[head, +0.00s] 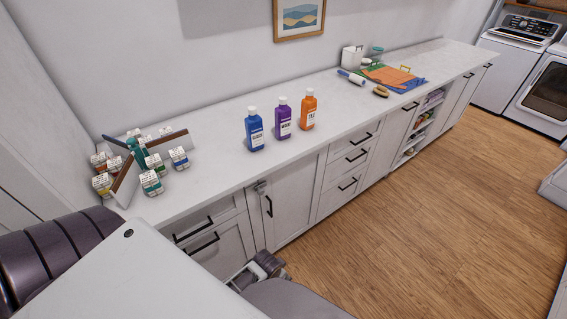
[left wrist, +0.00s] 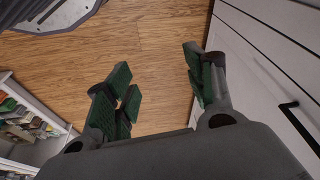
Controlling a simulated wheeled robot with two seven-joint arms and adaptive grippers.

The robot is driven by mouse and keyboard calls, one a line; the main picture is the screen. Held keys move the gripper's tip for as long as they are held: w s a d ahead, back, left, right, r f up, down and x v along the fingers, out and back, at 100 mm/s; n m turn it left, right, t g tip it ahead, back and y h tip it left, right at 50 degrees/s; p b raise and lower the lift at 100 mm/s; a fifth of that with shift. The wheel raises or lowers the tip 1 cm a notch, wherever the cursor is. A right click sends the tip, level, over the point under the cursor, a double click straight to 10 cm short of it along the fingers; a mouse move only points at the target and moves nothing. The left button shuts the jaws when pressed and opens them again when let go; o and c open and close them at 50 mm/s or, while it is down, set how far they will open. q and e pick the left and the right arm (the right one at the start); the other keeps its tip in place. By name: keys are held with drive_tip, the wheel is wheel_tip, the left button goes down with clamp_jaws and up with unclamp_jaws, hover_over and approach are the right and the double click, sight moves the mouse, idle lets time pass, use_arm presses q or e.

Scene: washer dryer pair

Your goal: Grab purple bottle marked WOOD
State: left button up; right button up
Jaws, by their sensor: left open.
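The purple bottle (head: 283,118) stands upright on the white counter (head: 215,118), with a white cap and a white label whose small print is hard to read. It is between a blue bottle (head: 254,130) on its left and an orange bottle (head: 308,109) on its right, with small gaps. My left gripper (left wrist: 160,88) shows in the left wrist view, open and empty, its green-padded fingers spread above the wooden floor beside white drawers. It is away from the bottles. My right gripper is not identifiable in either view.
Small labelled jars and a divider (head: 134,155) stand on the counter's left end. A brush (head: 381,92), a lint roller (head: 351,77) and a tray (head: 421,81) lie farther right. Cabinets (head: 295,200) line the front below the counter. The counter around the bottles is clear.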

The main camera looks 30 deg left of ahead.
use_arm(q)
drive_tip(key=w+a+r+t, duration=0.2)
drive_tip(key=w+r, duration=0.4)
drive_tip(key=r, duration=0.3)
drive_tip(key=w+a+r+n+t+b, duration=0.1)
drive_tip(key=w+a+r+t, duration=0.1)
drive_tip(key=w+r, duration=0.55)
drive_tip(key=w+a+r+t, duration=0.2)
drive_tip(key=w+r+t, duration=0.15)
drive_tip(key=r, duration=0.65)
drive_tip(key=w+a+r+n+t+y, duration=0.2)
drive_tip(key=w+a+r, duration=0.4)
drive_tip(key=r, duration=0.4)
drive_tip(key=w+a+r+n+t+y, duration=0.2)
drive_tip(key=w+a+r+t+y, duration=0.1)
drive_tip(key=w+a+r, duration=0.3)
wheel_tip(320, 180, up, 5)
drive_tip(key=a+t, duration=0.1)
drive_tip(key=a, duration=0.1)
drive_tip(key=shift+a+f+n+t+y, duration=0.2)
drive_tip(key=shift+a+n+t+y, duration=0.1)
drive_tip(key=shift+a+t+y, duration=0.1)
